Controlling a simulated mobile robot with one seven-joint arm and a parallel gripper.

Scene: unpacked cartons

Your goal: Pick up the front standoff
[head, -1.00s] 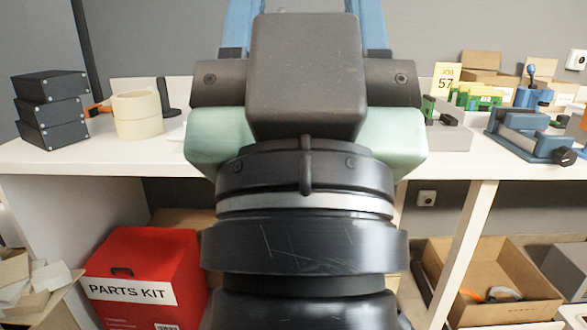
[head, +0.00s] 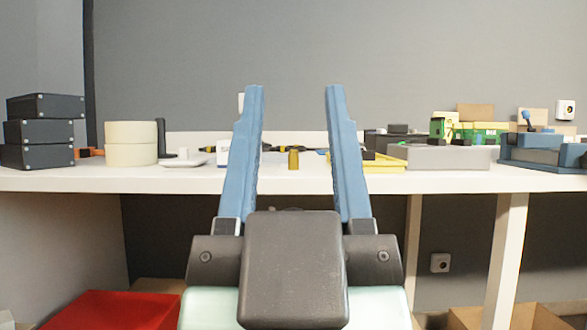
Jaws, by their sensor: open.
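A small brass-coloured standoff (head: 293,160) stands upright near the front edge of the white table (head: 150,181). It is the only standoff I can make out. My gripper (head: 295,90) is open, with its two blue fingers pointing up in the picture. The standoff shows in the gap between the fingers, with clear space on both sides. Nothing is held. I cannot tell how far the fingers are from it in depth.
Stacked dark boxes (head: 42,131) and cream tape rolls (head: 130,143) stand at the left. A yellow tray (head: 385,166) and a grey box (head: 440,157) are right of the fingers. A blue vise (head: 545,150) is at the far right. A red box (head: 115,311) is below the table.

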